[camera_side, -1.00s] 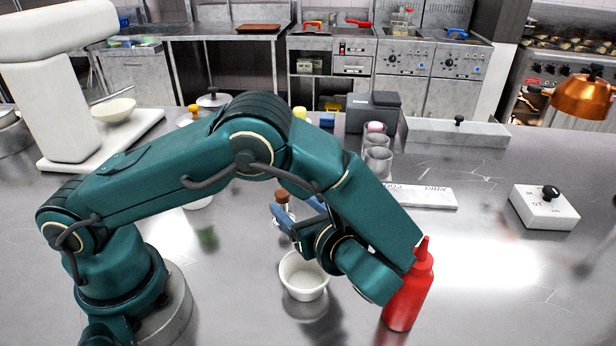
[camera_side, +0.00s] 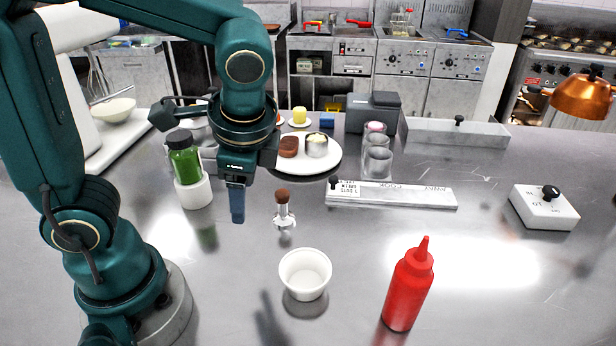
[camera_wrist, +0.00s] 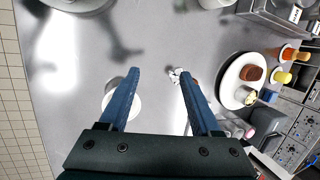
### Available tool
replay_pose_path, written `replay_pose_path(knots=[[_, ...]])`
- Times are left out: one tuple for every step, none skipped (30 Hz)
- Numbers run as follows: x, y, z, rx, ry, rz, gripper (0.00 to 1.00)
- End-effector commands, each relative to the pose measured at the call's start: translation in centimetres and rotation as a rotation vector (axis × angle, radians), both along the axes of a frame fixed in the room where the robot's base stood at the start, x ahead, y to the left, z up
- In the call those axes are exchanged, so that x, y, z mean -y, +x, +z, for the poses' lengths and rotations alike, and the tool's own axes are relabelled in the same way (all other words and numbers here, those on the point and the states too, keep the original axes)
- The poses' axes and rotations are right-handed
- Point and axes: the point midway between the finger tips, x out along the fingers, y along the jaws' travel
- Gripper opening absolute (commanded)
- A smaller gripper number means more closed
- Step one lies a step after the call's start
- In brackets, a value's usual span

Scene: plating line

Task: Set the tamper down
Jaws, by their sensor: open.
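The tamper (camera_side: 283,210), with a brown knob and a silver metal base, stands upright on the steel counter in the side view. My gripper (camera_side: 237,205) points down to the left of it, apart from it in that view. In the wrist view my gripper (camera_wrist: 159,72) shows two blue fingers spread wide with nothing held between them. The metal tamper (camera_wrist: 175,75) shows close by the right fingertip, partly hidden by that finger. I cannot tell the exact height of the fingertips above the counter.
A white bowl (camera_side: 305,274) and a red squeeze bottle (camera_side: 409,288) stand in front. A green-filled jar (camera_side: 186,160) in a white holder stands left. Behind are a plate of food (camera_side: 329,160), glasses (camera_side: 377,163) and a long white block (camera_side: 405,197). The front right counter is clear.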

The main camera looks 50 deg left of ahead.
Motion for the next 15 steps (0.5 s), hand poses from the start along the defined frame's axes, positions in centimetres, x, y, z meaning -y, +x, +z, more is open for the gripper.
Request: replay_pose_path(knots=[[0.0, -0.6, 0.5, 0.066, -0.065, 0.074, 0.64], [0.2, -0.9, 0.7, 0.102, -0.102, 0.115, 0.64], [0.4, -1.3, 1.0, 0.149, -0.152, 0.17, 0.64], [0.5, -1.5, 1.2, 0.186, -0.189, 0.213, 0.64], [0.7, -1.8, 1.3, 0.222, -0.225, 0.252, 0.64], [0.9, -2.0, 1.6, 0.269, -0.271, 0.305, 0.64], [1.1, -2.2, 1.7, 0.302, -0.303, 0.344, 0.64], [1.2, -2.3, 1.9, 0.336, -0.335, 0.379, 0.64], [1.4, -2.4, 2.0, 0.376, -0.373, 0.424, 0.64], [1.5, -2.5, 2.2, 0.404, -0.399, 0.453, 0.64], [1.7, -2.5, 2.3, 0.43, -0.423, 0.481, 0.64], [1.8, -2.6, 2.4, 0.459, -0.451, 0.512, 0.64], [1.8, -2.6, 2.5, 0.478, -0.467, 0.532, 0.64], [1.9, -2.6, 2.6, 0.495, -0.483, 0.549, 0.64], [2.0, -2.7, 2.6, 0.512, -0.498, 0.568, 0.64]])
